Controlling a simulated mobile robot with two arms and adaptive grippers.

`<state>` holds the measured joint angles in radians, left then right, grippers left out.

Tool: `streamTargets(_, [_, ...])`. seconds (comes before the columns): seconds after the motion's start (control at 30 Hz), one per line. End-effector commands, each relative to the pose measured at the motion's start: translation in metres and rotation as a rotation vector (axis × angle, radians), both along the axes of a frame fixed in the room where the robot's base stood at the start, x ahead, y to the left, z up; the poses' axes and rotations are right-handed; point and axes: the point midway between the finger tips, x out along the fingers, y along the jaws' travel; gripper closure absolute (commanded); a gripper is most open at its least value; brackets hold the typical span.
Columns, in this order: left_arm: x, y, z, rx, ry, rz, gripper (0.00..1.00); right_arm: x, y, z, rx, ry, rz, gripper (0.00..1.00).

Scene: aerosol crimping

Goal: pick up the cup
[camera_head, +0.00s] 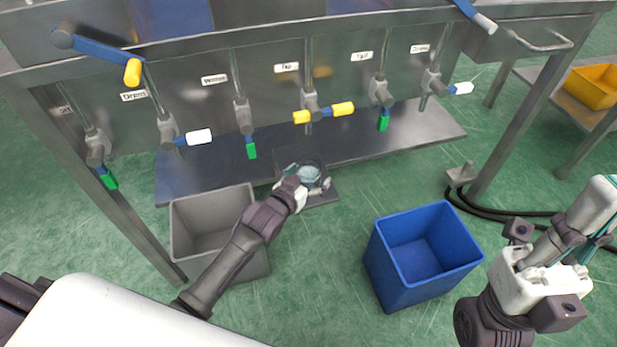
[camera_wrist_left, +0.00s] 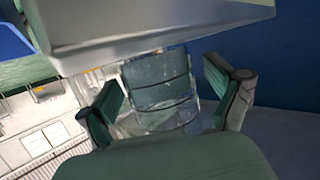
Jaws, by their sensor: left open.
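A clear cup (camera_head: 309,173) stands on a small dark platform (camera_head: 322,200) in front of the bench's lower shelf. My left gripper (camera_head: 303,181) is at the cup, with its fingers spread around it. In the left wrist view the transparent cup (camera_wrist_left: 160,92) sits between the two open fingers of the left gripper (camera_wrist_left: 172,105), with visible gaps at its sides. The cup's lower part is partly hidden there. My right arm (camera_head: 530,275) is at the lower right of the head view, away from the cup; its jaw state is unclear.
A grey bin (camera_head: 188,225) stands beside my left forearm. A blue bin (camera_head: 425,250) stands to the right on the green floor. The metal bench (camera_head: 350,75) carries several labelled taps above the cup. A yellow tray (camera_head: 592,88) is on the far right shelf.

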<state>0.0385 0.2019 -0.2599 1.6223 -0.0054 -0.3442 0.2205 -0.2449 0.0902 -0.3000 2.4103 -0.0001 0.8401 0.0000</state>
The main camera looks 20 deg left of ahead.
Motion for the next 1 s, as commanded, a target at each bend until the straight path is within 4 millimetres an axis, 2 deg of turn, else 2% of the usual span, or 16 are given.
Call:
streamTargets(0.07, [0.000,0.000,0.000,0.000,0.000,0.000,0.10,0.000,0.000,0.000,0.000,0.001,0.000,1.00])
streamTargets(0.47, [0.000,0.000,0.000,0.000,0.000,0.000,0.77,0.000,0.000,0.000,0.000,0.000,0.000,1.00])
streamTargets(0.77, [0.000,0.000,0.003,0.000,-0.002,0.000,0.77,0.000,0.000,0.002,0.000,-0.001,0.001,1.00])
streamTargets(0.9, [0.000,0.000,0.012,0.000,-0.002,0.000,0.77,-0.002,-0.001,0.007,0.004,-0.004,0.001,1.00])
streamTargets(1.0, [0.000,0.000,0.025,0.000,-0.003,0.000,0.77,-0.004,-0.001,-0.003,0.003,0.049,0.002,1.00])
